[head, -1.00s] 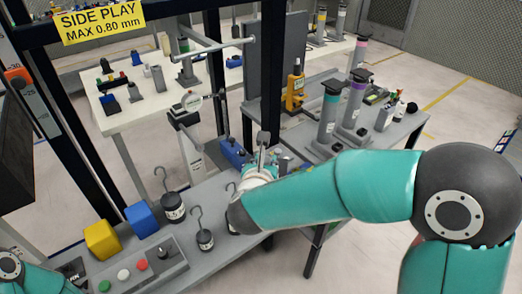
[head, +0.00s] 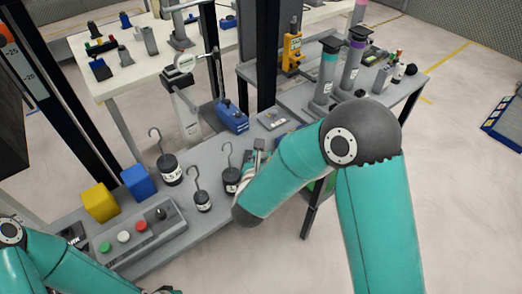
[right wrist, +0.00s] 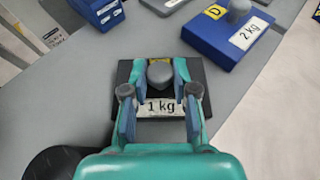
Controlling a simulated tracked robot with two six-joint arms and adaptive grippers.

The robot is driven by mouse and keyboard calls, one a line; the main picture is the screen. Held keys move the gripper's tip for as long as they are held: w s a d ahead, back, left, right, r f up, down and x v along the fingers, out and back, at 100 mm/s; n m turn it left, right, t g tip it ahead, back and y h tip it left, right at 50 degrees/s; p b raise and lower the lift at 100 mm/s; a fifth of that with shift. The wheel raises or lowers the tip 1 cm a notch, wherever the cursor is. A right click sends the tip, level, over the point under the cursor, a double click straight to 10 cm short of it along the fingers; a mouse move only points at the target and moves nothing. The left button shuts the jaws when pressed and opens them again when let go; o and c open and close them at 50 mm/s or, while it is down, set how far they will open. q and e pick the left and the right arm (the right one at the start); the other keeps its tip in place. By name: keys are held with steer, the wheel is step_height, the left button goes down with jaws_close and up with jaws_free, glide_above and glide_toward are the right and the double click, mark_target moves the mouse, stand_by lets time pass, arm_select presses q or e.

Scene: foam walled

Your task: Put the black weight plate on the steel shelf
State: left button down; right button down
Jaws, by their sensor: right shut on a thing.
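My right gripper (right wrist: 160,76) is shut on the grey knob of a black weight plate (right wrist: 160,108) with a white "1 kg" label. The plate is flat over a grey surface; I cannot tell whether it touches it. In the head view my right gripper (head: 258,150) is partly hidden behind its own arm, and the plate is hard to make out. The long grey steel surface (head: 140,240) runs under the hooked weights; I cannot tell if this is the steel shelf. Only a dark bit of my left gripper (head: 165,290) shows at the bottom edge.
Hooked black weights (head: 170,170) stand left of my right gripper, with a yellow cube (head: 100,202), a blue cube (head: 137,182) and a button box (head: 140,235). A blue "2 kg" block (right wrist: 235,38) lies ahead right. A black post (head: 258,55) rises behind.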

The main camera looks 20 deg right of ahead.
steer(key=c, duration=0.9)
jaws_free()
